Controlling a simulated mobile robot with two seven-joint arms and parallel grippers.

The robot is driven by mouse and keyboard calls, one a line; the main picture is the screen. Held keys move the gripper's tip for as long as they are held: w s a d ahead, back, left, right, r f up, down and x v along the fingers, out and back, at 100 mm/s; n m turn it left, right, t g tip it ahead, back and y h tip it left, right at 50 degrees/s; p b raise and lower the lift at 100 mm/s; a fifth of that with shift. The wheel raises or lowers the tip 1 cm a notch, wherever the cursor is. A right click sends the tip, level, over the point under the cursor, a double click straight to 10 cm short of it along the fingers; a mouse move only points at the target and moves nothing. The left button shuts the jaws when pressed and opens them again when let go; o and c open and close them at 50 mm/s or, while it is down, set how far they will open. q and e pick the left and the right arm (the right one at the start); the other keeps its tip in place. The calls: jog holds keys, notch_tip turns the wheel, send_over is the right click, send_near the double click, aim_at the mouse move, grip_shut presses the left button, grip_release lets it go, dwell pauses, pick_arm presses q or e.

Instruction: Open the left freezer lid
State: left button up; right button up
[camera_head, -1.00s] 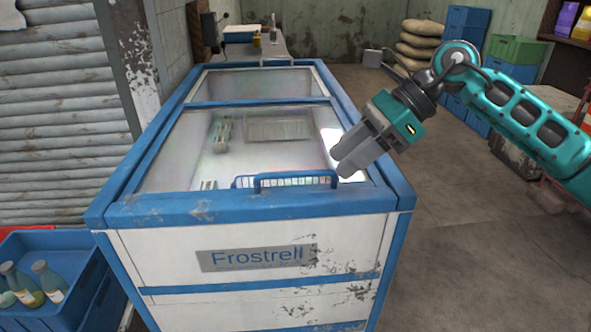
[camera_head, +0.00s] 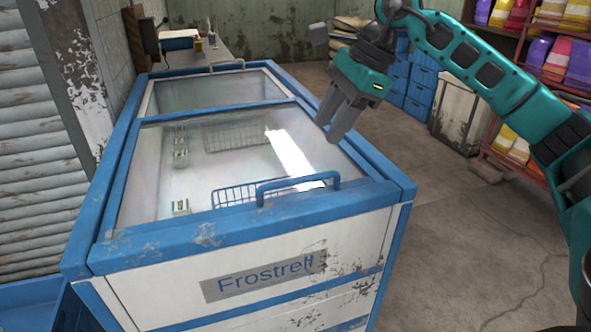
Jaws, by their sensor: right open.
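The chest freezer (camera_head: 265,277) is white with blue edges and a "Frostrell" label. Its near glass lid (camera_head: 235,165) is closed and has a blue bar handle (camera_head: 298,183) at the front edge. A second, farther lid (camera_head: 215,91) also looks closed, with a pale handle at its far end. My right gripper (camera_head: 334,130) is open and empty, pointing down above the right side of the near lid, behind and above the blue handle, apart from it. My left gripper is not in view.
Wire baskets (camera_head: 240,195) show through the glass. A small table (camera_head: 192,52) with items stands behind the freezer. Blue crates (camera_head: 415,85) and a shelf of packages (camera_head: 560,50) are at the right back. The floor (camera_head: 450,240) to the right is clear.

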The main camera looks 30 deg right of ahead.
aim_at(303, 179)
jog(key=b+x, duration=0.1)
jog(key=x, duration=1)
jog(key=shift+a+f, duration=0.15)
jog(key=shift+f, duration=0.1)
grip_shut()
